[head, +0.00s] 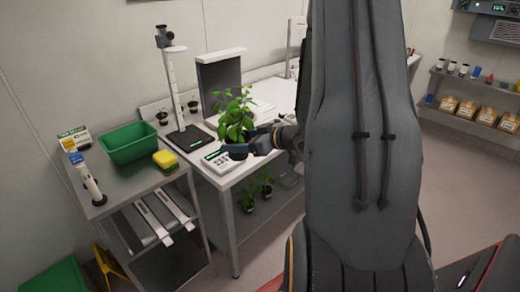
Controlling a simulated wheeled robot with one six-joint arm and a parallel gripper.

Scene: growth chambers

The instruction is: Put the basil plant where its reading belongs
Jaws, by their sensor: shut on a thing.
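The basil plant (237,117), leafy and green, stands upright over the front of the white bench. My gripper (240,148) is shut on its dark pot, which is mostly hidden by the leaves and the fingers. A white device with a small display (216,159) lies on the bench just below and left of the gripper. I cannot tell whether the pot touches the bench. A tall white measuring stand (174,90) with a dark base and a small green display is behind and left of the plant. I cannot read either display.
A steel cart (147,195) at left bears a green bin (131,142), a yellow sponge (165,159) and a white handheld tool (91,184). A grey panel with a white hood (220,72) stands behind the plant. More potted plants (250,195) sit under the bench. My arm hides the bench's right part.

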